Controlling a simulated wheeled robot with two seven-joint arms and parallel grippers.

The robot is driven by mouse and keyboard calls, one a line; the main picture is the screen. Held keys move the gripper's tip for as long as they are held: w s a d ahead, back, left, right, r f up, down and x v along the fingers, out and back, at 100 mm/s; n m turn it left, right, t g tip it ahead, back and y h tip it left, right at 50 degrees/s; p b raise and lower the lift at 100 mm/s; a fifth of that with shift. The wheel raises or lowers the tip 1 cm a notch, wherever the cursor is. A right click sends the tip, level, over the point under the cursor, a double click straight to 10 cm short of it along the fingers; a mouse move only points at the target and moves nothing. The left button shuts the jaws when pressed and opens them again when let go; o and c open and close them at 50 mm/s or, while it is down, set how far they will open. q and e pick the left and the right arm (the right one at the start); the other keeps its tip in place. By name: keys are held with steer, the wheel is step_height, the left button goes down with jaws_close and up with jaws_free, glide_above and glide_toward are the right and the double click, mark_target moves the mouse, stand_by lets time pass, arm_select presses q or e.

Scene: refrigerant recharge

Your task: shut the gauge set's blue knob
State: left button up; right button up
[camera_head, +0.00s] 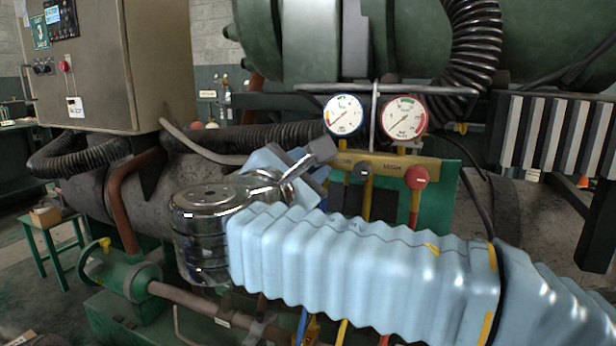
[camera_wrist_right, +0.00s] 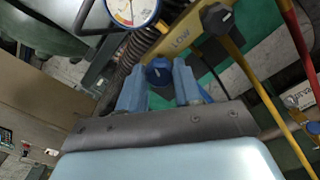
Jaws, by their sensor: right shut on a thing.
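The gauge set's yellow manifold bar (camera_head: 385,162) carries a blue-rimmed gauge (camera_head: 343,116) and a red-rimmed gauge (camera_head: 404,118). The blue knob (camera_wrist_right: 158,71) sits between the two fingers of my right gripper (camera_wrist_right: 157,84) in the right wrist view, at the bar's low-side end. In the head view my right gripper (camera_head: 318,158) reaches the left end of the bar and hides the blue knob. The gripper is shut on this knob. My left gripper is in neither view.
A black knob (camera_head: 362,171) and a red knob (camera_head: 416,177) sit on the bar just right of my gripper. Yellow and red hoses hang below. A black corrugated hose (camera_head: 474,45) rises behind. A green stool (camera_head: 52,240) stands far left.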

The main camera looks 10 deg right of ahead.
steer(key=m+b, duration=0.1)
steer(key=m, duration=0.2)
steer(key=shift+f, duration=0.2)
steer(key=m+b, duration=0.2)
steer(key=m, duration=0.1)
steer(key=shift+m+b, duration=0.3)
steer(key=m+b, duration=0.2)
steer(key=m, duration=0.1)
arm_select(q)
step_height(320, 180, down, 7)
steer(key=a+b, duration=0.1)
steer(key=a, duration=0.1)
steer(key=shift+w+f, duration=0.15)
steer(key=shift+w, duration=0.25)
arm_select(e)
steer(key=shift+m, duration=1.7)
steer(key=o, duration=1)
steer(key=shift+o, duration=0.2)
steer(key=shift+r, duration=0.1)
